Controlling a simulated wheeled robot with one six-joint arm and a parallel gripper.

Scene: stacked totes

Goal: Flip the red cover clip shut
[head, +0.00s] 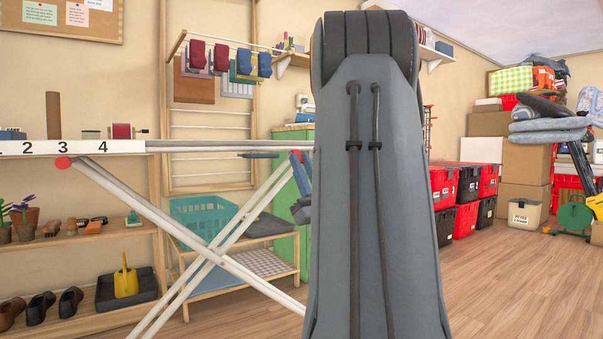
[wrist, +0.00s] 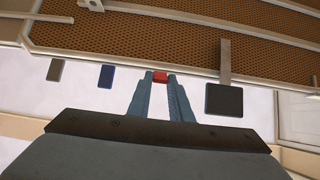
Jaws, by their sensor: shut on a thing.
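In the wrist view, the small red cover clip (wrist: 160,77) sits at the edge of the ironing board's brown mesh underside (wrist: 140,40). My gripper (wrist: 160,84) is shut on it, with one blue-grey finger on each side. The fingers hide part of the clip, and I cannot tell its angle. A grey clip (wrist: 55,70) and a blue clip (wrist: 106,77) are to the left. In the head view, my arm covers the middle and hides most of my gripper and the board's right part. The board (head: 230,147) extends to the left.
In the wrist view, a dark square pad (wrist: 224,99) hangs on a metal strip right of my gripper. In the head view, crossed white legs (head: 190,245) stand below the board. Open floor (head: 500,270) lies to the right.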

